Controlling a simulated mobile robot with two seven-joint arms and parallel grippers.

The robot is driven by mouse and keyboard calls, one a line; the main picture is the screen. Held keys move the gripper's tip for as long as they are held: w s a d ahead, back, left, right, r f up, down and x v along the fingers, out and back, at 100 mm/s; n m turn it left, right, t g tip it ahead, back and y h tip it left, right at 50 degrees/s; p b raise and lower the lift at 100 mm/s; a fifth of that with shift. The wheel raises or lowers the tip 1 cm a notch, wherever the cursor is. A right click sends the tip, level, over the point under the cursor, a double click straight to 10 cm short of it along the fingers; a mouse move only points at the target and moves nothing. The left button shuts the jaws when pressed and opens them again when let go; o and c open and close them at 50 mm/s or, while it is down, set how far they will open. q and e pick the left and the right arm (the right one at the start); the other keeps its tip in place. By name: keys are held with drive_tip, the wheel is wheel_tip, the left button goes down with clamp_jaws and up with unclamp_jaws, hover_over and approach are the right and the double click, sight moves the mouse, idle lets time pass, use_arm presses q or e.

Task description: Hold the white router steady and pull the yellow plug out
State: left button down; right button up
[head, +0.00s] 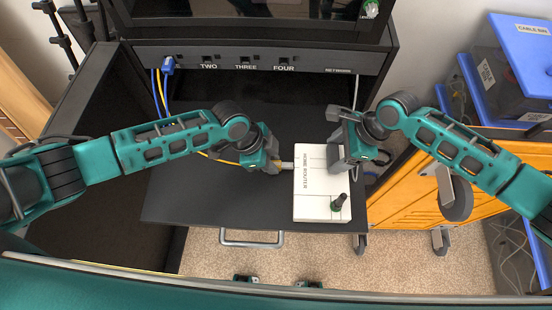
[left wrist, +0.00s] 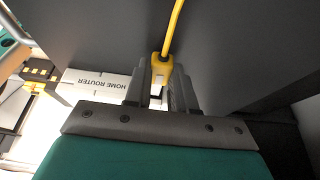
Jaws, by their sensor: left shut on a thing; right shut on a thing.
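My right gripper (head: 336,158) is shut on the router's back right part. My left gripper (head: 284,166) is at the router's left side, shut on the yellow plug. In the left wrist view the yellow plug (left wrist: 161,68) sits between the fingers, its yellow cable running upward; the router (left wrist: 100,84) is beside it. The fingers hide the plug's front end, so I cannot tell whether it is still seated.
The black shelf (head: 190,200) is bare left of the router. A panel (head: 255,64) with ports labelled TWO, THREE and FOUR stands behind, with a blue plug (head: 168,65) at its left. An orange cart (head: 400,195) stands at right, blue cable bins (head: 520,40) beyond.

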use_arm(q)
drive_tip(key=shift+s+a, duration=0.1)
drive_tip(key=shift+a, duration=1.45)
use_arm(e)
drive_tip(key=shift+s, duration=0.1)
use_arm(q)
drive_tip(key=shift+s+a+r, duration=0.1)
drive_tip(key=shift+a+r, duration=0.4)
drive_tip(key=shift+a, duration=0.5)
drive_tip(key=shift+a+r, duration=0.55)
drive_tip(key=shift+a, duration=0.45)
drive_tip(key=shift+s+a+r, duration=0.1)
drive_tip(key=shift+a+r, duration=0.4)
drive_tip(key=shift+a, duration=0.5)
drive_tip(key=shift+w, duration=0.1)
use_arm(e)
drive_tip(key=o, duration=1.3)
drive_tip(key=shift+c, duration=0.2)
drive_tip(key=shift+r, duration=0.1)
drive_tip(key=v, duration=1.2)
